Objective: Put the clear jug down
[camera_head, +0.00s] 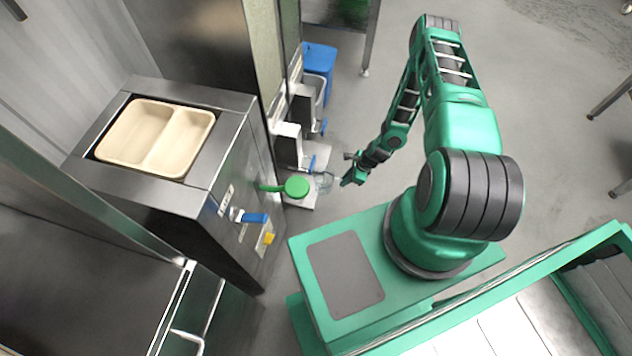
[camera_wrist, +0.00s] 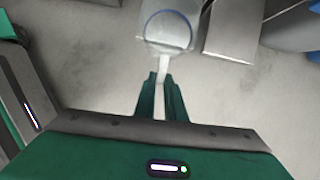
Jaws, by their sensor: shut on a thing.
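The clear jug (camera_wrist: 168,32) is at the top middle of the wrist view, with its round rim facing the camera. Its pale handle (camera_wrist: 163,68) runs down between the two dark green fingers of my gripper (camera_wrist: 162,82), which is shut on it. In the head view my gripper (camera_head: 349,180) is beside the dispensing machines, and the jug (camera_head: 324,182) shows faintly to its left. I cannot tell whether the jug's base touches the surface below it.
A green round lid or ladle (camera_head: 297,187) is just left of the jug. A steel cabinet with a two-part beige tray (camera_head: 155,138) stands at the left. Blue-handled dispensers (camera_head: 290,143) and a blue bin (camera_head: 319,60) are behind. Grey floor is open at the right.

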